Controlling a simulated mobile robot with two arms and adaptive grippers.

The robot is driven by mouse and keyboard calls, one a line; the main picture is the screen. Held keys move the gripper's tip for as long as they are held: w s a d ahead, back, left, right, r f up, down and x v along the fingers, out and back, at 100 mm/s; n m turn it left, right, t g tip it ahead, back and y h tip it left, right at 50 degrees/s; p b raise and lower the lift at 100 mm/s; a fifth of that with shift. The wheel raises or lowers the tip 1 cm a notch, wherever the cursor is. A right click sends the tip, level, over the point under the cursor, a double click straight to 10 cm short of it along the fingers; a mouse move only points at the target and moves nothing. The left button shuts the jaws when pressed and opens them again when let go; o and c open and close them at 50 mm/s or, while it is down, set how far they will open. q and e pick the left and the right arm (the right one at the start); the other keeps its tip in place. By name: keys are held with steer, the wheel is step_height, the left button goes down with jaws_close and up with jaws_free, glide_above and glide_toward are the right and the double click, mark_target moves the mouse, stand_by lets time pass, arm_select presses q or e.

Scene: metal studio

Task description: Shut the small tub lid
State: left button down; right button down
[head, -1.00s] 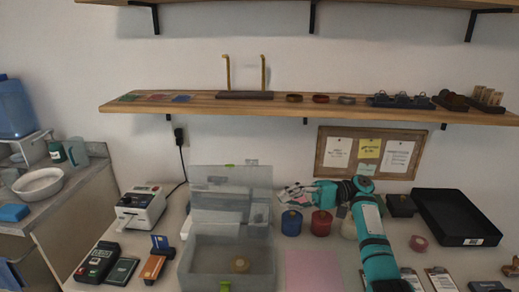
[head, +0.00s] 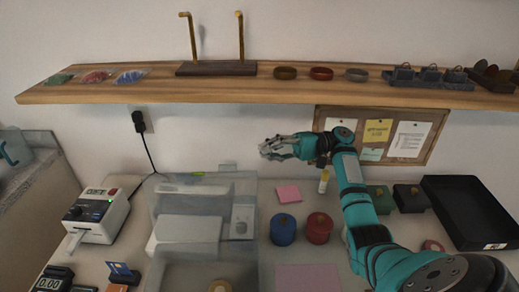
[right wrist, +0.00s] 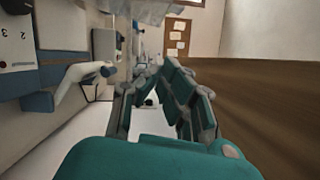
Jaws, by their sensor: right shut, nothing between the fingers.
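The tub (head: 254,272) is a clear grey box at the bottom left of centre in the head view, cut off by the lower edge. Its clear lid (head: 168,189) stands open, raised at the back, with a green clip (head: 198,174) on its top edge. A tan roll (head: 220,287) lies inside the tub. My right gripper (head: 267,150) is shut and empty, pointing left, just above and right of the lid's upper right corner in the picture, apart from it. Its fingers also show in the right wrist view (right wrist: 155,75). My left gripper is out of view.
Blue (head: 283,229) and red (head: 319,228) round containers stand right of the tub. A label printer (head: 97,216) stands left of it. A black tray (head: 470,212) lies at the right. A wooden shelf (head: 230,91) runs along the wall above my right gripper.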

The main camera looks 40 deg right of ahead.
steer(key=a+r+p, duration=0.1)
steer(key=a+p, duration=0.4)
steer(key=a, duration=0.5)
steer(key=shift+s+r, duration=0.2)
steer(key=shift+s, duration=0.15)
